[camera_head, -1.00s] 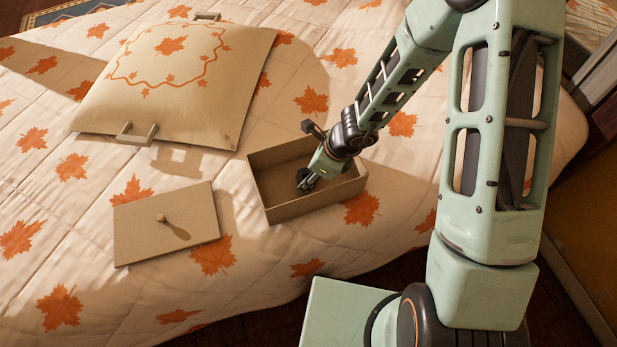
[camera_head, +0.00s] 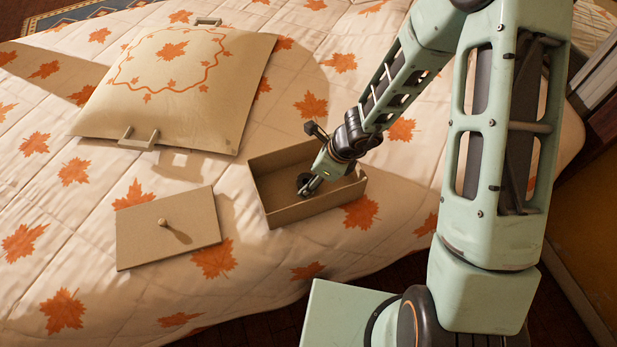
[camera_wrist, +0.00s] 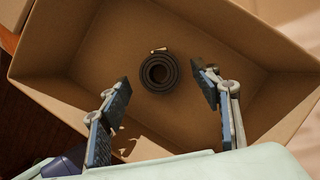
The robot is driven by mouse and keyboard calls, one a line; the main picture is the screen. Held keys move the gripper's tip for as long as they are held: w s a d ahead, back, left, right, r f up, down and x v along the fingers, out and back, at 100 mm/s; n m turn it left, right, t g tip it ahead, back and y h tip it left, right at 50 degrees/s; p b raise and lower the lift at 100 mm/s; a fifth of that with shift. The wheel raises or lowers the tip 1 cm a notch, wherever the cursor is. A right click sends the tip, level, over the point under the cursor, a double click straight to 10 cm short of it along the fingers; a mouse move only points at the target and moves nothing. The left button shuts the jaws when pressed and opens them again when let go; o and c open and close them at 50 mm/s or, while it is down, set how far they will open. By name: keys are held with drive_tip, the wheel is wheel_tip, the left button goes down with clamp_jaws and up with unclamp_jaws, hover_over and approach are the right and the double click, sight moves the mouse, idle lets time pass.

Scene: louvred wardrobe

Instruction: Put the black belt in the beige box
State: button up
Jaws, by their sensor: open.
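The beige box (camera_head: 283,212) stands open on the bed, and its wall also shows in the wrist view (camera_wrist: 265,35). The black belt (camera_wrist: 160,73) is a tight coil with a small brass-coloured buckle end. It lies on the box floor in the wrist view. In the head view the belt is a dark shape (camera_head: 304,181) beside my fingers, partly hidden. My gripper (camera_head: 311,187) reaches down into the box. In the wrist view my gripper (camera_wrist: 164,85) is open, its two fingers apart on either side of the coil, with gaps between them and the belt.
The leaf-patterned bedspread (camera_head: 75,215) is otherwise mostly clear.

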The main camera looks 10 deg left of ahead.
drive_tip(key=p+v, duration=0.4)
drive_tip(key=v, duration=0.6)
drive_tip(key=shift+r+p, duration=0.15)
drive_tip(key=shift+p, duration=0.25)
